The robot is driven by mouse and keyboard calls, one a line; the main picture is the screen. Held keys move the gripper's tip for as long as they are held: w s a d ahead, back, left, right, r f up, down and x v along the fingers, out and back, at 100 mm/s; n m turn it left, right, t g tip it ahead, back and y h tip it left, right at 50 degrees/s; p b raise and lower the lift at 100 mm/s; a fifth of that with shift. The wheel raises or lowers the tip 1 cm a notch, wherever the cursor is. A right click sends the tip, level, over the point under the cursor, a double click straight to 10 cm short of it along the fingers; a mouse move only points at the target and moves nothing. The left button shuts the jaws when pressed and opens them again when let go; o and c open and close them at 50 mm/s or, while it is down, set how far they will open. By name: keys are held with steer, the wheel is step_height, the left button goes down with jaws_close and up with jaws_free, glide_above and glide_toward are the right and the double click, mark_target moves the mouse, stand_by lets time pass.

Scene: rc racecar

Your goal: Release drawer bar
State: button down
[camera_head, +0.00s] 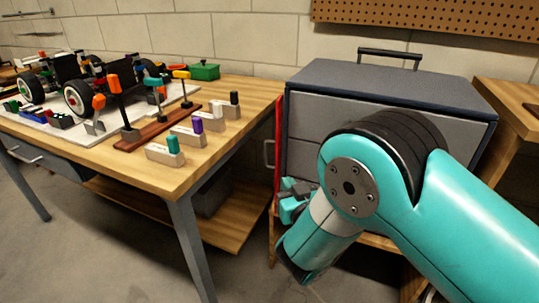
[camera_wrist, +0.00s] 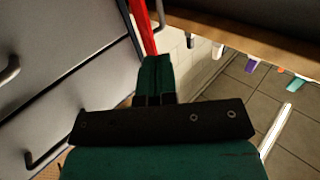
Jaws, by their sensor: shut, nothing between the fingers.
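The red drawer bar (camera_head: 278,140) stands upright along the left edge of the grey cabinet (camera_head: 385,115). In the wrist view the red bar (camera_wrist: 141,22) runs down from the top edge to just beyond my fingertips, whose tips hide its lower part. My gripper (camera_head: 289,190) is low in front of the cabinet's left edge, near the bar. In the wrist view its green fingers (camera_wrist: 155,66) are shut together and empty. I cannot tell whether they touch the bar. Grey drawer fronts (camera_wrist: 70,45) with dark handles (camera_wrist: 45,153) show to the left there.
The cabinet has a top handle (camera_head: 390,55). A narrow gap lies between bench and cabinet.

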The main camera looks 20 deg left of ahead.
mark_target(265, 157)
steer(key=p+x, duration=0.1)
steer(key=x, duration=1.2)
steer(key=shift+d+p, duration=0.1)
steer(key=shift+p, duration=0.2)
steer(key=shift+w, duration=0.1)
steer(key=shift+w+a+f+b, duration=0.1)
steer(key=shift+a+f+b, duration=0.3)
steer(key=shift+b, duration=0.7)
steer(key=shift+w+a+r+b, duration=0.1)
steer(key=shift+w+a+b, duration=0.05)
steer(key=shift+a+b, duration=0.3)
steer(key=shift+w+a+r+b, duration=0.2)
steer(key=shift+a+r+b, duration=0.05)
steer(key=shift+r+b, duration=0.15)
